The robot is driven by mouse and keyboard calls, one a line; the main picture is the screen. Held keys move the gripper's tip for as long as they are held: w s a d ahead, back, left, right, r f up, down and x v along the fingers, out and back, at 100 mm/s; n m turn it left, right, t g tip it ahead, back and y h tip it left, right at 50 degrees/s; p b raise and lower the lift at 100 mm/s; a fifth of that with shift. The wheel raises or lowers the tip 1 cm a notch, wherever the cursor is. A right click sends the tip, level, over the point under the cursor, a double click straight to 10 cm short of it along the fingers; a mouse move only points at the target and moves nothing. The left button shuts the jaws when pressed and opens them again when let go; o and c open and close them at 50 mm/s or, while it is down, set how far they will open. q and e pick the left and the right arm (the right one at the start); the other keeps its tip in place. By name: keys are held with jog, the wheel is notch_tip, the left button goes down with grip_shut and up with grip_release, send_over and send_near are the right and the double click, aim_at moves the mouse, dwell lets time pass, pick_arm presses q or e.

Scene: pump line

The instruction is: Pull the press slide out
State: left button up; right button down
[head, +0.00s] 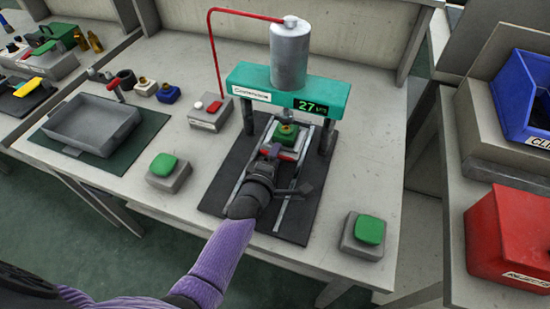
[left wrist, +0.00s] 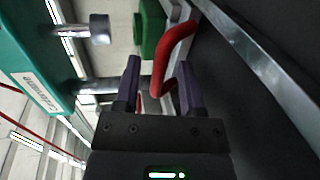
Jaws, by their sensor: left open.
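The press (head: 288,90) stands at the back of the bench, with a teal crossbeam, a grey cylinder and a display reading 27. Its slide carries a green block (head: 286,135) and sits on metal rails (head: 283,212) under the press. The slide's red handle (left wrist: 172,60) shows in the left wrist view, with the green block (left wrist: 150,28) beyond it. My left gripper (head: 268,152) is open at the handle. In the left wrist view my left gripper (left wrist: 160,85) has the red handle between or just ahead of its fingers; contact cannot be told. My right gripper is not in view.
Two green push buttons (head: 163,166) (head: 370,230) flank the black mat (head: 220,185). A small box with a red switch (head: 210,112) stands left of the press. A grey tray (head: 92,125) lies further left. A red bin (head: 510,235) and a blue bin (head: 525,95) stand right.

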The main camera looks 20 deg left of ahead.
pick_arm(q)
grip_shut()
dwell(1.4)
